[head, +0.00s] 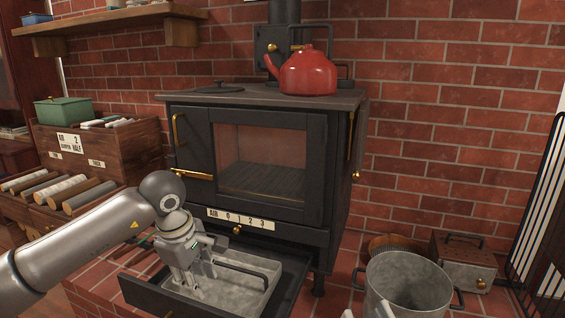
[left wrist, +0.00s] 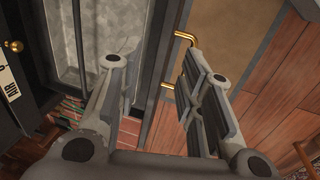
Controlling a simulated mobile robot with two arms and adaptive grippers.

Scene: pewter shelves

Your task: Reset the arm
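My left arm comes in from the left in the head view, and its gripper (head: 190,278) is low over the open drawer (head: 295,285) beneath the black stove. In the left wrist view the left gripper's fingers (left wrist: 165,85) are spread apart with nothing held. The drawer's dark front wall (left wrist: 163,70) and a brass handle (left wrist: 181,40) show between them; I cannot tell whether they touch. A grey metal pan (head: 240,290) with a dark bar handle lies in the drawer. Small pale tips, perhaps my right gripper (head: 366,312), show at the bottom edge of the head view.
The black stove (head: 190,140) has its glass door shut and a red kettle (head: 308,73) on top. A metal bucket (head: 408,285), a lidded metal box (head: 465,262) and a wicker basket (head: 392,243) stand to the right. A wooden rack (head: 105,150) with rolls stands left.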

